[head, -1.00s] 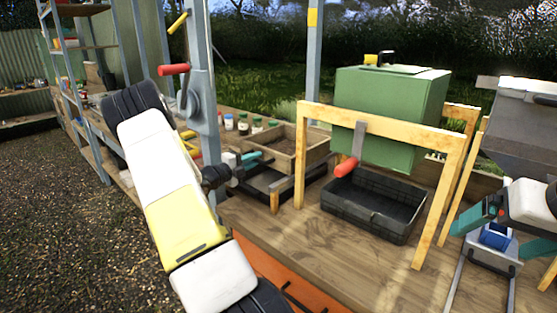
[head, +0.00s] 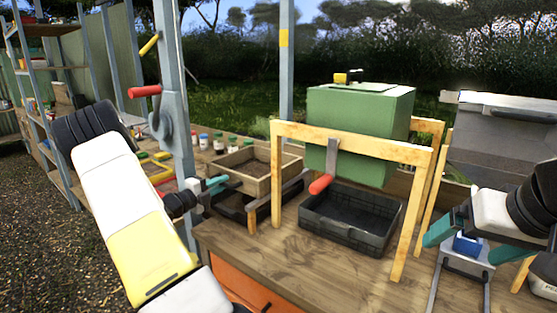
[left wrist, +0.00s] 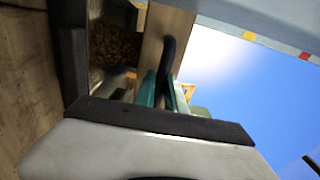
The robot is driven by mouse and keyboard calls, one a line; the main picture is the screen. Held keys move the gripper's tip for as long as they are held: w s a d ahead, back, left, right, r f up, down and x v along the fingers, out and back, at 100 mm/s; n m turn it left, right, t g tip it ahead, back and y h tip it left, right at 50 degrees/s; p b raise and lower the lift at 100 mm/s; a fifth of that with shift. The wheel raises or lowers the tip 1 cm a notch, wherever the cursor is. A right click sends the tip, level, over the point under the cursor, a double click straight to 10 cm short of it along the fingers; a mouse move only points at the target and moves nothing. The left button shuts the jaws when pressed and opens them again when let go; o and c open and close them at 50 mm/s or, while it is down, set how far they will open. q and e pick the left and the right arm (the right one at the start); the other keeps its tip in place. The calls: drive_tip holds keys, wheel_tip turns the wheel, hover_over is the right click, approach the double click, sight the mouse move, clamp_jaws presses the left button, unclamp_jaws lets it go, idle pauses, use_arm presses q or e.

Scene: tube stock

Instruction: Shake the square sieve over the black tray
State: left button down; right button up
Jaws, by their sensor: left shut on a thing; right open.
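The square sieve (head: 277,178), a wooden frame with dark brown material inside, sits at or just over a black tray (head: 232,213) left of the wooden stand. My left gripper (head: 214,186) is at the sieve's left side. In the left wrist view its teal fingers (left wrist: 161,90) are shut on the sieve's dark handle (left wrist: 169,55), beside the wooden wall. Whether the sieve touches the tray is unclear. My right gripper (head: 471,241) is open at the right, with a blue block (head: 467,246) seen between its fingers.
A green box (head: 350,135) with a red-tipped lever is held in a wooden stand (head: 425,205). A second black tray (head: 345,237) lies beneath it. A blue-grey post (head: 172,120) rises beside my left arm. Small jars (head: 218,143) stand behind the sieve. The bench front is clear.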

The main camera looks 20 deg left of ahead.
use_arm(q)
drive_tip(key=shift+x, duration=2)
unclamp_jaws()
idle(4.3)
idle(0.4)
drive_tip(key=v, duration=1)
idle(0.4)
